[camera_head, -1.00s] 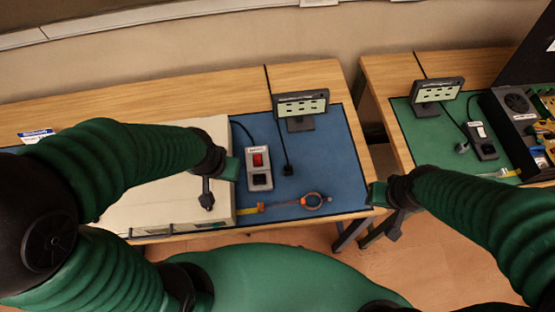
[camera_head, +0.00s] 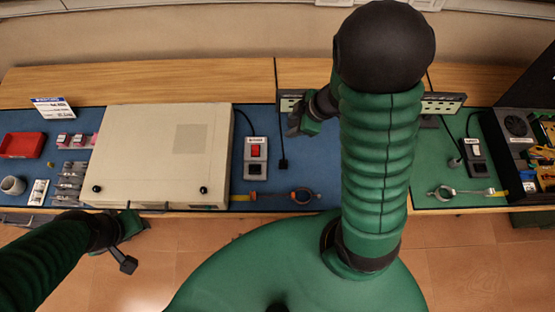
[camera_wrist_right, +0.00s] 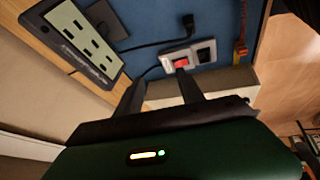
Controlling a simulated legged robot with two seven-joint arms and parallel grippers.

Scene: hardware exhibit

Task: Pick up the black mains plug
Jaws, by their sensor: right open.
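The black mains plug (camera_head: 283,163) lies on the blue mat (camera_head: 315,170), at the end of a black cable, right of the grey socket box (camera_head: 256,158) with a red switch. In the right wrist view the plug (camera_wrist_right: 188,21) is near the top, beyond my fingers.
A large cream box (camera_head: 165,150) stands left of the socket box. An orange-ringed tool (camera_head: 302,196) lies at the mat's front edge. A similar plug (camera_head: 455,162) lies on the green mat (camera_head: 430,195) to the right. My right arm covers the gap between the mats.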

